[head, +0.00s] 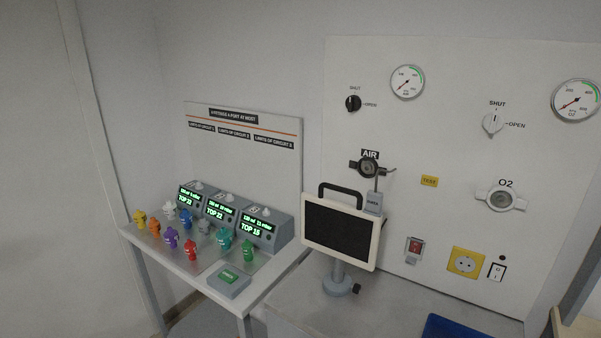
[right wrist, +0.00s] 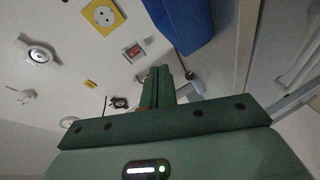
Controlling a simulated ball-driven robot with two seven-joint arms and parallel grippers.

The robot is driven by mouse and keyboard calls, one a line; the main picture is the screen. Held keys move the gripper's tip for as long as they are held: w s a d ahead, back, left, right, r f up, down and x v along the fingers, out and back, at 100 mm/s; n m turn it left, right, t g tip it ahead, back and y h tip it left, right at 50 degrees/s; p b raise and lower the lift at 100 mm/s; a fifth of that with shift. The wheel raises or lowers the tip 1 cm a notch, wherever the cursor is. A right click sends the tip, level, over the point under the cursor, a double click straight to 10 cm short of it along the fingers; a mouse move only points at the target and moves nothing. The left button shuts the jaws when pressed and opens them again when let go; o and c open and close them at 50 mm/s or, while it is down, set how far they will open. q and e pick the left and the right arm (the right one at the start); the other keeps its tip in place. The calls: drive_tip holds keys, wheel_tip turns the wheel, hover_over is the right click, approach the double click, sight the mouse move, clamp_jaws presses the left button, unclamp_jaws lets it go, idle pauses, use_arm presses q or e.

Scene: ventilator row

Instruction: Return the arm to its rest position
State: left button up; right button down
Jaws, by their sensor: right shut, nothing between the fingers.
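My right gripper (right wrist: 160,74) shows in the right wrist view. Its green fingers are shut together with nothing between them. It is held in front of the white wall panel (head: 450,110), apart from the blue tray (right wrist: 183,22). Neither of my arms shows in the head view, and my left gripper is in no view.
A screen on a stand (head: 341,232) rises from the grey counter (head: 300,312). The blue tray (head: 455,328) lies at the counter's front. A side table (head: 190,262) carries several coloured figure-like parts and display boxes (head: 262,231). Gauges, knobs and outlets project from the panel.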

drive_tip(key=s+d+f+m+g, duration=0.15)
drive_tip(key=s+g, duration=0.25)
drive_tip(key=s, duration=0.6)
drive_tip(key=s+d+m+g, duration=0.2)
drive_tip(key=s+d+g, duration=0.15)
drive_tip(key=s, duration=0.65)
drive_tip(key=s+a+f+g+y, duration=0.1)
drive_tip(key=s+a+f+g, duration=0.15)
drive_tip(key=f, duration=1.05)
drive_tip(key=s+a+f+g+y, duration=0.1)
drive_tip(key=s+a+f+y, duration=0.15)
drive_tip(key=f, duration=1.05)
drive_tip(key=s+f+m+g, duration=0.1)
drive_tip(key=s+f+m, duration=0.1)
drive_tip(key=s+f, duration=0.5)
drive_tip(key=s+f+m+g, duration=0.2)
drive_tip(key=s+f, duration=0.6)
drive_tip(key=s, duration=0.5)
drive_tip(key=shift+s+d+y, duration=0.15)
drive_tip(key=shift+s+y, duration=0.15)
drive_tip(key=shift+y, duration=0.05)
drive_tip(key=shift+f, duration=0.1)
